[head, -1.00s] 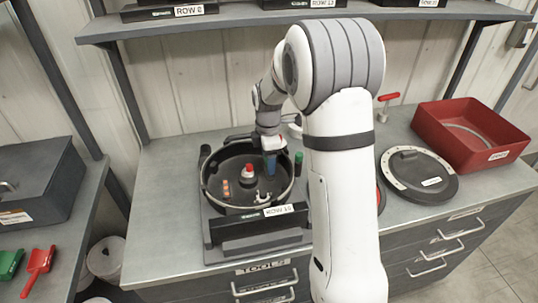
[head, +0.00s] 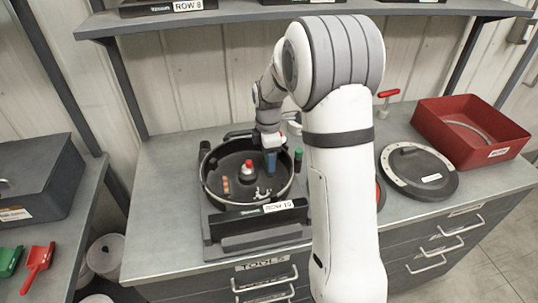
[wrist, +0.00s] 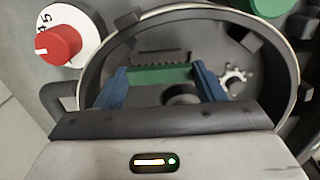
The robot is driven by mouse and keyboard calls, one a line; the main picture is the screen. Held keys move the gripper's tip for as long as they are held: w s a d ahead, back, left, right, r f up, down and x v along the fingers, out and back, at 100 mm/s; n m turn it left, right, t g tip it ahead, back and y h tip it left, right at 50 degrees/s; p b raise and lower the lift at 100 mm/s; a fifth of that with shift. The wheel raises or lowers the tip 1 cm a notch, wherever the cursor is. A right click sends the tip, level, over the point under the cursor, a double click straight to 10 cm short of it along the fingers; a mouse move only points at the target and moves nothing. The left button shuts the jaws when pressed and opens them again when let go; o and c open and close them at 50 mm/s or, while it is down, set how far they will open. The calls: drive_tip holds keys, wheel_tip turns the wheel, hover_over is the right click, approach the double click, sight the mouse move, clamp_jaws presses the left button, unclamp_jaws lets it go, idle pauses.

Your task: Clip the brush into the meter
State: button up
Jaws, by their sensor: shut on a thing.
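The seed meter (head: 205,190) is a round black housing with a pale rim, open at the top, on the bench. Its rim also shows in the wrist view (wrist: 292,60). My gripper (head: 270,162) reaches into the right side of the bowl in the head view. In the wrist view its blue fingers (wrist: 162,86) are shut on the ends of a green brush (wrist: 160,75) with dark bristles. A white toothed part (wrist: 237,76) lies right of the brush. The brush is hidden in the head view. I cannot tell whether it touches a clip.
A red knob (wrist: 58,44) on a numbered white dial is outside the rim at upper left. A green cylinder (head: 298,157) stands by the bowl's right side. A black round lid (head: 419,172) and red bin (head: 470,128) lie right of my arm.

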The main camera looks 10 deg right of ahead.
drive_tip(key=shift+f+b, duration=0.9)
drive_tip(key=shift+f, duration=0.15)
idle(1.9)
drive_tip(key=o, duration=1)
drive_tip(key=shift+c, duration=0.3)
drive_tip(key=shift+r+p, duration=3.1)
drive_tip(key=shift+r, duration=1.65)
drive_tip(key=shift+r, duration=0.1)
drive_tip(key=s+r+m+t, duration=0.1)
drive_tip(key=s+r+m, duration=0.4)
drive_tip(key=s+m, duration=0.4)
drive_tip(key=s+r+m+t, duration=0.2)
drive_tip(key=s+r+m, duration=0.3)
drive_tip(key=s, duration=1.3)
drive_tip(key=m, duration=0.4)
drive_tip(key=shift+s+r, duration=0.15)
drive_tip(key=shift+s, duration=0.05)
